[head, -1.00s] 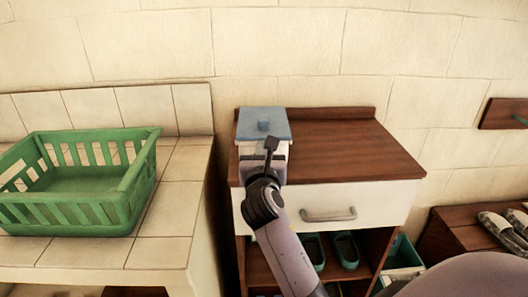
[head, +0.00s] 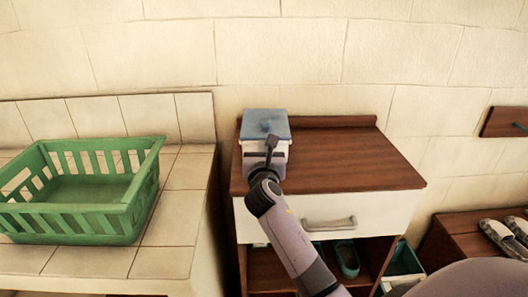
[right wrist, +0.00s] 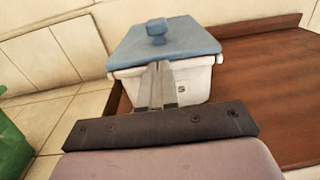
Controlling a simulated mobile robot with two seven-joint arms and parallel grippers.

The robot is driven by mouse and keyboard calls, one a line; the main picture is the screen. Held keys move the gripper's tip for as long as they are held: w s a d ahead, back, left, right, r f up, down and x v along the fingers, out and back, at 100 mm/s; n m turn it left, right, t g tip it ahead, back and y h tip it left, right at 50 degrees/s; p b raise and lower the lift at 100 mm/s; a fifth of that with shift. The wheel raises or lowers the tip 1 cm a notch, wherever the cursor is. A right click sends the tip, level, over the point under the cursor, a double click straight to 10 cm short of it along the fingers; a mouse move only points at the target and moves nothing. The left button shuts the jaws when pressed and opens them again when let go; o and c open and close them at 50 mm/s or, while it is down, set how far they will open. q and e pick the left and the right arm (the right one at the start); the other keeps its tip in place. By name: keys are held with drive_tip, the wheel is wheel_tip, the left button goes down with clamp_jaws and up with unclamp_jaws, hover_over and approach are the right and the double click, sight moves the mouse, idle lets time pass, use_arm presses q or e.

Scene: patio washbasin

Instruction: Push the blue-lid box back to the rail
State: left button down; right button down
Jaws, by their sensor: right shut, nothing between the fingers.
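The white box (right wrist: 190,82) with a blue lid (head: 264,124) and a round knob stands upright at the back left of the brown cabinet top (head: 350,165). The low wooden rail (head: 335,121) runs along the back edge of that top. The lid covers the rail's left part in the head view, so I cannot tell if box and rail touch. My right gripper (head: 271,143) is shut and empty, its fingers pointing at the box's front face. In the right wrist view the fingers (right wrist: 160,75) overlap that face, at or very near contact. My left gripper is not in view.
A green basket (head: 75,218) sits on the tiled counter (head: 165,250) to the left, with a gap before the cabinet. The cabinet top right of the box is clear. A drawer handle (head: 329,223) sticks out in front. The tiled wall stands behind.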

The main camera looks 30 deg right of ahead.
drive_tip(key=shift+x, duration=2.2)
drive_tip(key=shift+s, duration=0.1)
